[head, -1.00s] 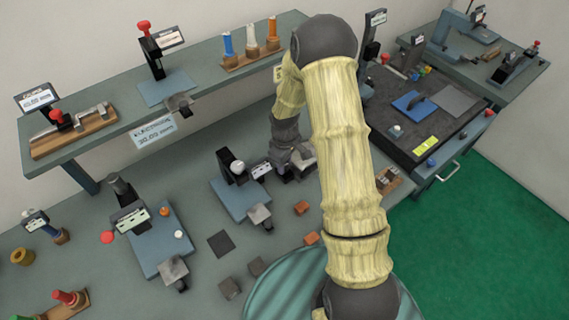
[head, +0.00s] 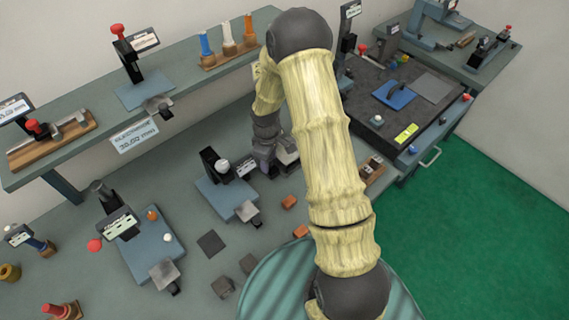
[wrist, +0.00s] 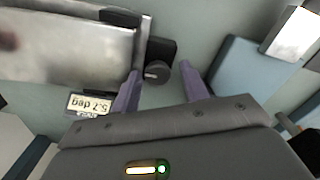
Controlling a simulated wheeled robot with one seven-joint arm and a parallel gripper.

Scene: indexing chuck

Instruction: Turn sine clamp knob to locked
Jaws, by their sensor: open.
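In the wrist view, the sine clamp knob (wrist: 157,72) is a small round black knob with a pale pointer line. It sits on a dark block beside a grey metal sine bar (wrist: 70,50). A small display (wrist: 89,104) there reads 5.7 deg, upside down. My gripper (wrist: 161,69) is open, its two purple-grey fingers on either side of the knob in the picture, with gaps visible. I cannot tell whether the tips are at the knob's depth. In the head view, my gripper (head: 268,162) is beside the sine device (head: 287,157); the knob is hidden there.
A gauge stand on a blue plate (head: 222,198) stands left of my gripper; its plate also shows in the wrist view (wrist: 245,75). A dark surface plate (head: 440,110) is at right. A raised shelf (head: 90,108) runs behind.

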